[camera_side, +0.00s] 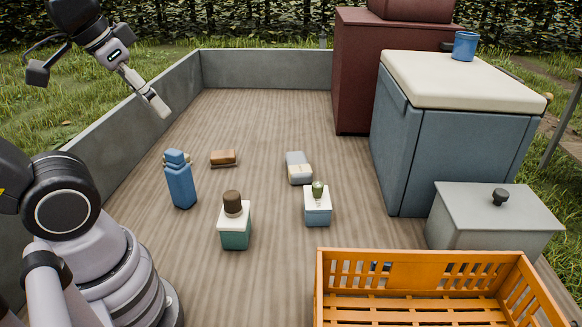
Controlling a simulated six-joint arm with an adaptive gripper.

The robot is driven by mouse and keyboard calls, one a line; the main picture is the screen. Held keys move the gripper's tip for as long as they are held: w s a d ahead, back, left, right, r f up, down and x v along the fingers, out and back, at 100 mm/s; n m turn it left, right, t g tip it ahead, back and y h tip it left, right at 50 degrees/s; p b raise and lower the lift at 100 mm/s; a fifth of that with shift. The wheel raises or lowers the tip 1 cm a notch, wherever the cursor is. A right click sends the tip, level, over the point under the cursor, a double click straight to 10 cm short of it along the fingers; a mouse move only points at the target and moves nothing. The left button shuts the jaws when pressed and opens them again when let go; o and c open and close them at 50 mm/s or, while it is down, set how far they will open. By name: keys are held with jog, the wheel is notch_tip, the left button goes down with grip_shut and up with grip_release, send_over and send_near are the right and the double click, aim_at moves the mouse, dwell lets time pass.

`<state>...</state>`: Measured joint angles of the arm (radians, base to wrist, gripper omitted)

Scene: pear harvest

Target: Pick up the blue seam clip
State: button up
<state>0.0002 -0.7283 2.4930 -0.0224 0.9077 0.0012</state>
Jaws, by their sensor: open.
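My gripper (158,106) hangs at the upper left, above the tray's left wall and well apart from the things on the floor. It is open, with nothing seen in it; its fingers overlap in this view. No thing is clearly recognisable as a blue seam clip. A small dark-and-blue piece (381,266) shows through the slots in the back wall of the orange crate (420,257); its shape is mostly hidden, and I cannot tell whether it is inside or behind the crate.
A brown block (223,158), a grey-blue item (298,168), a teal box with a brown knob (235,230) and a pale blue box (317,208) stand on the floor (265,115). A cooler (450,140) bearing a blue cup (465,46) and a grey lidded box (490,225) block the right.

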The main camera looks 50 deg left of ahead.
jog(key=w+d+f+n+g+h, duration=0.45)
jog(key=w+d+h, duration=0.25)
jog(key=w+d, duration=0.2)
jog(key=w+d+f+n+g+h, duration=0.45)
jog(key=w+d+f+h, duration=0.2)
jog(key=w+d, duration=0.35)
jog(key=w+d+f+n+t+h, duration=0.2)
jog(key=w+f+n+t+h, duration=0.2)
jog(key=w+f+n+t, duration=0.45)
jog(key=w+a+f+n+t+y, duration=0.1)
jog(key=f+n, duration=0.1)
jog(key=f, duration=0.4)
jog(key=a+f+n+t, duration=0.1)
jog(key=f+n+t, duration=0.1)
jog(key=f, duration=0.3)
jog(key=w+a+f+n+t+y, duration=0.1)
jog(key=f+n+t, duration=0.1)
jog(key=f, duration=0.4)
jog(key=shift+w+a+f+n+y, duration=0.3)
jog(key=shift+w+f+n+y, duration=0.05)
jog(key=shift+n, duration=0.2)
jog(key=shift+w+d+f+t, duration=0.1)
jog(key=shift+w+f+t, duration=0.05)
jog(key=shift+f+t, duration=0.15)
jog(key=x, duration=0.7)
jog(key=shift+f, duration=0.35)
jog(key=shift+c, duration=0.3)
